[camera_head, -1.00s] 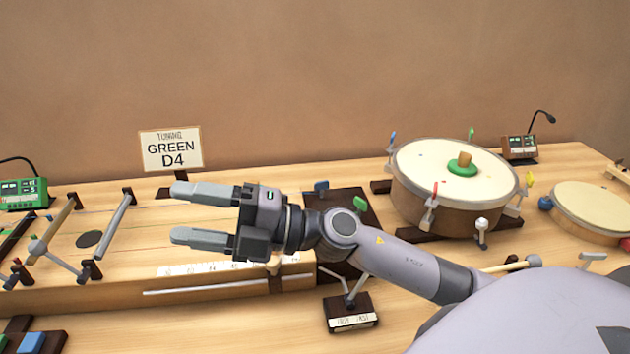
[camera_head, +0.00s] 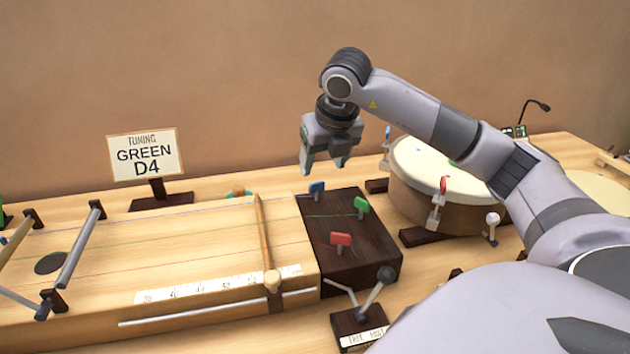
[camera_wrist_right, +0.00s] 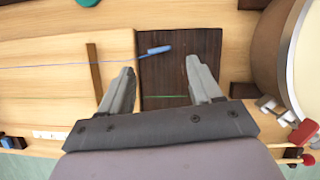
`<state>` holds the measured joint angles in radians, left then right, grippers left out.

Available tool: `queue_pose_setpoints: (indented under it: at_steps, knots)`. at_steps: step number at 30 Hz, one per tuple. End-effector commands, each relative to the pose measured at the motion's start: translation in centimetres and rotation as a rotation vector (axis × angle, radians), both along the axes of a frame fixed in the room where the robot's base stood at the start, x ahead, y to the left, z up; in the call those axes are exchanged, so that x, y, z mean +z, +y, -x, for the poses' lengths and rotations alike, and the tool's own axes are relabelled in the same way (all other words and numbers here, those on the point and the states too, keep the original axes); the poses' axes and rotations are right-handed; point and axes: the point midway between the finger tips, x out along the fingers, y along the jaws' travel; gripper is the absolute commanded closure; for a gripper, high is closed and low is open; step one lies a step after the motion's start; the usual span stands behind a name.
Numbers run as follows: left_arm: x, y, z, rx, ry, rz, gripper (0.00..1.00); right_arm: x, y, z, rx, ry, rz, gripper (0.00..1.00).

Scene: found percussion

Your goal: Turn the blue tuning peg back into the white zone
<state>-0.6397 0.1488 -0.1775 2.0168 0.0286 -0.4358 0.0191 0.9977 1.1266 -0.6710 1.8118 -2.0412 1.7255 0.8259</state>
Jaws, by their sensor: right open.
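The blue tuning peg (camera_head: 316,188) stands at the back left of the dark peg block (camera_head: 362,270), with a blue string running left from it. It also shows in the right wrist view (camera_wrist_right: 153,50), beyond the fingertips and between their lines. My right gripper (camera_head: 322,170) points down above the block's back edge, open and empty, and appears to be above the blue peg without touching it. A green peg (camera_head: 361,206) and a red peg (camera_head: 340,240) stand on the same block. I cannot make out a white zone by the blue peg. My left gripper is not in view.
A wooden bridge (camera_head: 266,240) crosses the strings left of the block. A drum (camera_head: 420,190) with clamps stands close on the right. A small lever stand (camera_head: 358,325) is in front. A "GREEN D4" sign (camera_head: 146,157) stands behind.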

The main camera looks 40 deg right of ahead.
Motion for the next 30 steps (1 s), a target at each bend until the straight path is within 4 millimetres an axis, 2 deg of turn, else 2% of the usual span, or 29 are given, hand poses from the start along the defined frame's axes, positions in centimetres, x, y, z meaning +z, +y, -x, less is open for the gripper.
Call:
queue_pose_setpoints:
  at_steps: [6,12,23,24,26,28,29,30]
  knots:
    - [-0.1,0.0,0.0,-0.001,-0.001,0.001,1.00,-3.2,-0.4,-1.1,0.001,0.006,-0.001,0.36]
    - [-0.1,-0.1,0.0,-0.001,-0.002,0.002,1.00,-5.5,-0.7,-2.0,0.002,0.004,-0.002,0.36]
    - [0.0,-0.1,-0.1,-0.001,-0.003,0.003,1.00,-6.2,-0.8,-2.3,0.005,0.002,-0.002,0.36]
    - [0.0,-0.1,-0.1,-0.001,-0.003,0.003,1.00,-6.2,-0.8,-2.3,0.005,0.002,-0.002,0.43]
    - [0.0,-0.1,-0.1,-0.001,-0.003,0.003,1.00,-6.2,-0.8,-2.3,0.005,0.002,-0.002,0.62]
    - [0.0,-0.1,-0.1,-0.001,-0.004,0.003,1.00,-6.2,-0.8,-2.3,0.005,0.002,-0.002,0.85]
    - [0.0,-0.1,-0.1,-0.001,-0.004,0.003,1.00,-6.2,-0.8,-2.3,0.005,0.002,-0.002,0.93]
    - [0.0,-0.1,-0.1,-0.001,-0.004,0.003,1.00,-6.2,-0.8,-2.3,0.005,0.002,-0.002,0.92]
